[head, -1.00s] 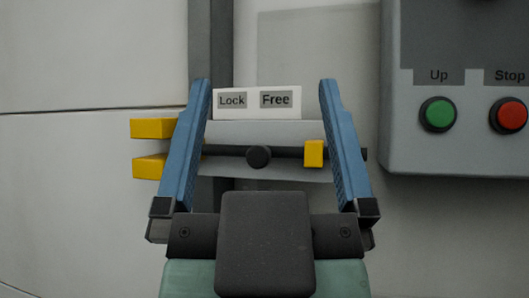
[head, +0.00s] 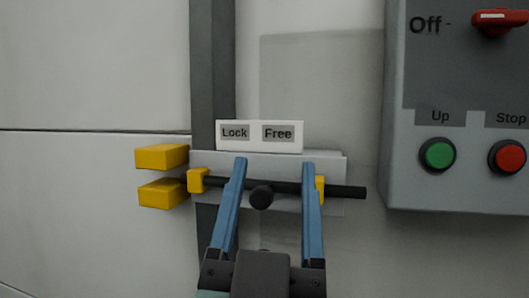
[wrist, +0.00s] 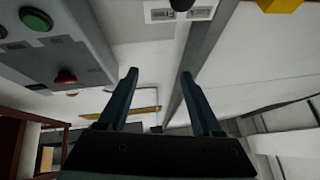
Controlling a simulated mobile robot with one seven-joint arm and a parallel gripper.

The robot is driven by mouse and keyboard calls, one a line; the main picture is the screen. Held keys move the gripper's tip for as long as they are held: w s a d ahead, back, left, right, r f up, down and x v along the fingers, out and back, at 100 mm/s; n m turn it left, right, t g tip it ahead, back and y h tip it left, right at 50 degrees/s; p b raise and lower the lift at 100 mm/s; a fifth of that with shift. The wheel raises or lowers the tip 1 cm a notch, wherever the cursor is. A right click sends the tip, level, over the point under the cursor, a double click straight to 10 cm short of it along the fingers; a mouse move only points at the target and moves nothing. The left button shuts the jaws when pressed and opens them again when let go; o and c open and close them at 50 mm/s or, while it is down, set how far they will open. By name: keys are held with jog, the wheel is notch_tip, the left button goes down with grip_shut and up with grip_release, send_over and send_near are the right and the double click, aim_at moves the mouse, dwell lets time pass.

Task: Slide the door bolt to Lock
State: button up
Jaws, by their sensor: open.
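The door bolt is a black rod (head: 345,191) with a round black knob (head: 262,197), on a grey plate (head: 222,162). The rod runs through a left yellow bracket (head: 198,180) and a right one (head: 320,191). The knob is below the gap between the "Lock" and "Free" labels (head: 257,147), nearer "Free". Two yellow catch blocks (head: 162,157) are left of the plate. My gripper (head: 273,165) is open, its blue fingers either side of the knob in the head view; contact cannot be told. The knob also shows at the top of the wrist view (wrist: 181,4), beyond the fingertips (wrist: 158,72).
A grey control box (head: 440,190) with a green Up button (head: 438,154), a red Stop button (head: 506,157) and a red switch (head: 498,20) stands out at the right. A dark vertical strip (head: 212,60) runs behind the plate. The wall below is clear.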

jog(key=w+g+p, duration=0.1)
jog(key=p, duration=0.3)
jog(key=w+f+g+h+p, duration=0.1)
jog(key=p, duration=0.3)
jog(key=w+m+g+h+p, duration=0.1)
jog(key=w+g+p, duration=0.1)
jog(key=p, duration=0.2)
jog(key=shift+a+f, duration=0.15)
jog(key=shift+a, duration=0.1)
jog(key=p, duration=0.2)
jog(key=f+g+p, duration=0.1)
jog(key=p, duration=0.1)
jog(key=shift+s+a+p, duration=0.15)
jog(key=shift+a+p, duration=0.05)
jog(key=shift+p, duration=0.1)
jog(key=shift+s+a+f+h+p, duration=0.2)
jog(key=shift+h+p, duration=0.1)
jog(key=shift+p, duration=0.8)
jog(key=n+g+p, duration=0.2)
jog(key=n+p, duration=0.1)
jog(key=p, duration=1.1)
send_near(259, 200)
jog(key=p+x, duration=0.3)
jog(key=x, duration=0.8)
jog(key=shift+w+p, duration=0.15)
jog(key=shift+p, duration=0.15)
grip_shut()
